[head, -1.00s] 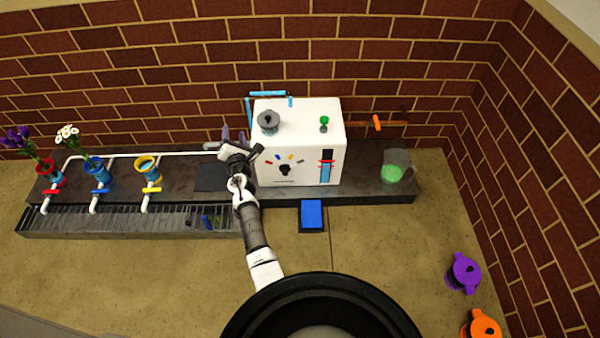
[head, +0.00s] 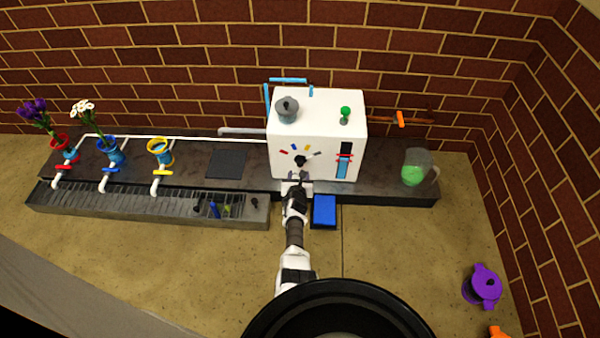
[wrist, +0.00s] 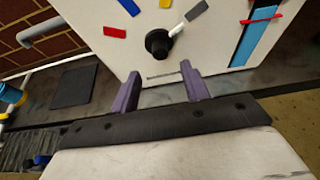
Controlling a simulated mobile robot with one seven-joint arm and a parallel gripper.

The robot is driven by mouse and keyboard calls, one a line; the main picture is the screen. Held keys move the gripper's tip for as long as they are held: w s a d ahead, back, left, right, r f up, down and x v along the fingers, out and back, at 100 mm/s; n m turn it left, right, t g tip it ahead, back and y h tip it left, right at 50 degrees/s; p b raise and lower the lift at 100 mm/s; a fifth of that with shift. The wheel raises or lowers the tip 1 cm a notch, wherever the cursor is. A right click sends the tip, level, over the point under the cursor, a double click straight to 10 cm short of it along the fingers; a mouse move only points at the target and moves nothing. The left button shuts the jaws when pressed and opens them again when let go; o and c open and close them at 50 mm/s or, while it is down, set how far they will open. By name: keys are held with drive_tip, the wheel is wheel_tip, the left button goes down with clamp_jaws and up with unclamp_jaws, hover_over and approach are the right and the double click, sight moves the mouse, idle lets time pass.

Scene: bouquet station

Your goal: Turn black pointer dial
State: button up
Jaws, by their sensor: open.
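The black pointer dial (head: 300,161) is on the front face of the white machine (head: 330,104). Red, yellow, blue and grey marks are spread in an arc above it. In the wrist view the dial (wrist: 158,43) is a round black knob, and the grey mark lies at its upper right. My gripper (head: 297,179) is just below and in front of the dial. In the wrist view its two purple fingers (wrist: 160,84) are spread apart and empty, short of the dial, with a thin dark slot on the machine face between them.
A blue pad (head: 325,209) lies in front of the machine. A jug with green liquid (head: 413,172) stands at right. Colored vases with valves, including a yellow-rimmed one (head: 161,152), stand at left. A grated trough (head: 150,204) runs along the front left.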

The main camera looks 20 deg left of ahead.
sight(300, 165)
drive_tip(key=b+x, duration=0.4)
drive_tip(key=x, duration=0.1)
drive_tip(key=shift+f, duration=0.15)
drive_tip(key=shift+b+x, duration=0.75)
drive_tip(key=shift+x, duration=0.1)
drive_tip(key=shift+w+r, duration=0.1)
drive_tip(key=shift+r, duration=0.15)
drive_tip(key=c, duration=1)
